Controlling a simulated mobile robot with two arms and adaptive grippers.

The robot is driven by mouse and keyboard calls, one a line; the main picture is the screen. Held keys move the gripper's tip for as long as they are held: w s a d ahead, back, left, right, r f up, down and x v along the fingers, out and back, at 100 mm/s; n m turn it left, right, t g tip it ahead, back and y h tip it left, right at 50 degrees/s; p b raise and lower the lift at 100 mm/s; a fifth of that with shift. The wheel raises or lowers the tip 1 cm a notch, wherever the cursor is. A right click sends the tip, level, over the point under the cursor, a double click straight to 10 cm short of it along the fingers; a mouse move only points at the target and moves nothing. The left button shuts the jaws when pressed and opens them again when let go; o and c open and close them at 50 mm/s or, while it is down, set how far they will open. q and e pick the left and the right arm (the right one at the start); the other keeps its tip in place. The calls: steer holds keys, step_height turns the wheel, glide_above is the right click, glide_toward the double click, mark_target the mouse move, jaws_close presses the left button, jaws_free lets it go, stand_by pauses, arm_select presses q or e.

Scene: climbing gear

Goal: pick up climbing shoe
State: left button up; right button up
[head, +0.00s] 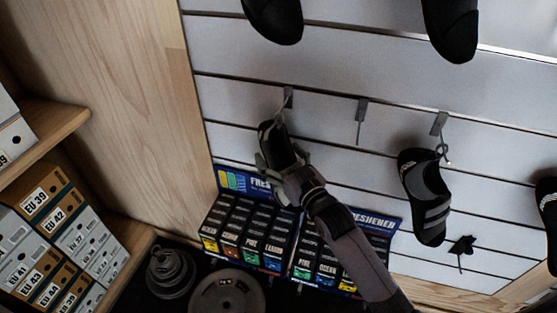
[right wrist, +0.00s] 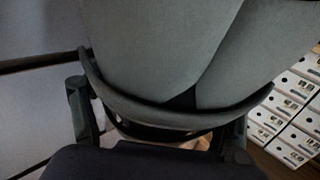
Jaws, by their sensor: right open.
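A dark climbing shoe (head: 279,146) hangs from a hook on the white slatted wall, left of centre in the head view. My right gripper (head: 275,176) is at the lower part of this shoe, with its fingers open, one on either side. In the right wrist view the grey shoe (right wrist: 170,55) fills the upper middle, very close, with my right gripper's (right wrist: 160,140) fingers at left and right below it. Whether the fingers touch the shoe cannot be told. The lower end of the shoe is hidden by the gripper in the head view. My left gripper is not in view.
Another grey and black shoe (head: 427,197) hangs to the right, and an empty hook (head: 361,112) is between. Freshener boxes (head: 245,232) stand below my right arm. Weight plates (head: 227,293) lie at the bottom. Shoe boxes (head: 45,240) fill shelves at left.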

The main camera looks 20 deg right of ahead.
steer(key=shift+r, duration=0.1)
steer(key=c, duration=1.4)
steer(key=shift+c, duration=0.2)
steer(key=shift+r, duration=0.1)
